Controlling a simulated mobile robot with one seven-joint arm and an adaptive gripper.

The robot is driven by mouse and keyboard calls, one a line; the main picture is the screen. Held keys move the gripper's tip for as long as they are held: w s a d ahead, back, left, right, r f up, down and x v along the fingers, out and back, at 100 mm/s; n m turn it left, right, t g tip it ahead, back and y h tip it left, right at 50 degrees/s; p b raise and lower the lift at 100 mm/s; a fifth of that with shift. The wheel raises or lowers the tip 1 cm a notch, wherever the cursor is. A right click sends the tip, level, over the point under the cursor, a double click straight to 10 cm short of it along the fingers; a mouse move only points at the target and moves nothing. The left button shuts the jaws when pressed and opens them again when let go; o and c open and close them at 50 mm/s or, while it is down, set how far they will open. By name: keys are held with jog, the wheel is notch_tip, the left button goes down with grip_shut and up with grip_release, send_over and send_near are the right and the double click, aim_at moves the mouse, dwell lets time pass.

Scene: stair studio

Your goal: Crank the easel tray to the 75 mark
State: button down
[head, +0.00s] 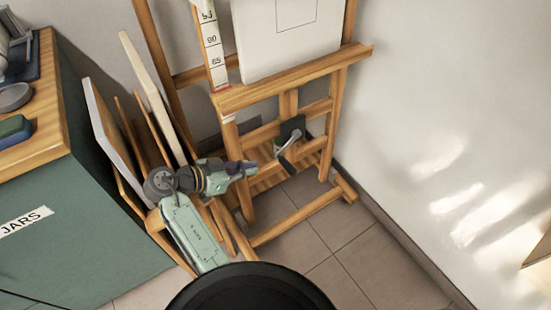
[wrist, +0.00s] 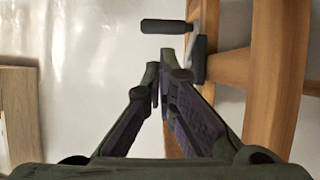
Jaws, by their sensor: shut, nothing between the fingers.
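The wooden easel's tray (head: 300,76) holds a white canvas (head: 290,35). A white scale strip (head: 212,45) with small numbers stands at the tray's left end; the tray sits below the lowest number visible. A small red mark shows at the strip's foot. The crank (head: 288,141), a grey arm with a dark handle, is on the lower part of the easel. In the wrist view the crank's dark handle (wrist: 167,26) lies sideways ahead of the fingertips, apart from them. My gripper (head: 255,167) is shut and empty, to the lower left of the crank; its fingers (wrist: 166,72) also show in the wrist view.
Several boards and canvases (head: 125,140) lean left of the easel, close to my arm. A green cabinet (head: 70,210) with a wooden top and a JARS label stands at left. The easel's legs and foot rail (head: 300,215) surround the crank. Tiled floor (head: 385,260) is free at right.

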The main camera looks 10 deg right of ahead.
notch_tip(320, 180, up, 7)
jog(key=w+d+g+y+p, duration=0.1)
jog(key=d+y+p, duration=0.15)
jog(key=p, duration=0.55)
send_over(285, 162)
jog(key=s, duration=0.2)
notch_tip(285, 162, down, 6)
jog(key=f, duration=0.2)
jog(key=f+p, duration=0.1)
jog(key=f, duration=0.1)
jog(key=shift+a+f, duration=0.1)
jog(key=shift+a, duration=0.2)
jog(key=shift+f, duration=0.15)
jog(key=shift+f+h+b, duration=0.25)
jog(key=shift+h+b, duration=0.1)
jog(key=shift+b, duration=0.2)
jog(key=shift+f+b, duration=0.1)
jog(key=shift+b, duration=0.5)
